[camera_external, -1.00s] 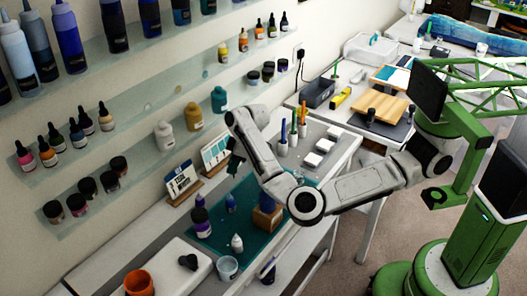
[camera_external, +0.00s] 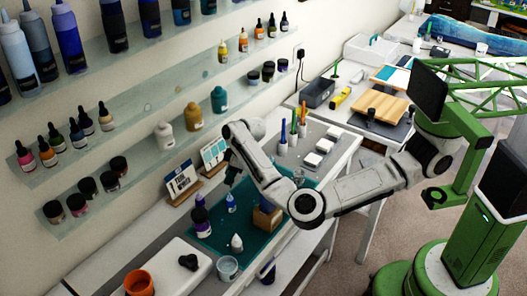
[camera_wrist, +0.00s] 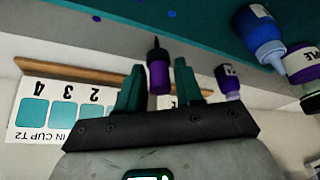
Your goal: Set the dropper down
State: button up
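My gripper (camera_wrist: 158,85) has its two teal fingers close on either side of a slim dropper (camera_wrist: 158,75), with a purple body and a dark narrow end pointing away from the palm. The fingers appear to hold its purple part. In the external view my gripper (camera_external: 232,178) hangs over the left part of the teal mat (camera_external: 218,243), and the dropper cannot be made out there. A small blue bottle (camera_external: 230,203) stands on the mat below the gripper. It also shows in the wrist view (camera_wrist: 259,38), right of the fingers.
A clear cup (camera_external: 227,268) is at the near edge. Cards on wooden stands (camera_external: 183,182) line the wall side. Mat between the bottles and the block is free.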

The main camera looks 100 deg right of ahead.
jog(key=shift+o, duration=1.3)
jog(key=v, duration=1.2)
jog(key=shift+r, duration=0.2)
jog(key=shift+w, duration=0.1)
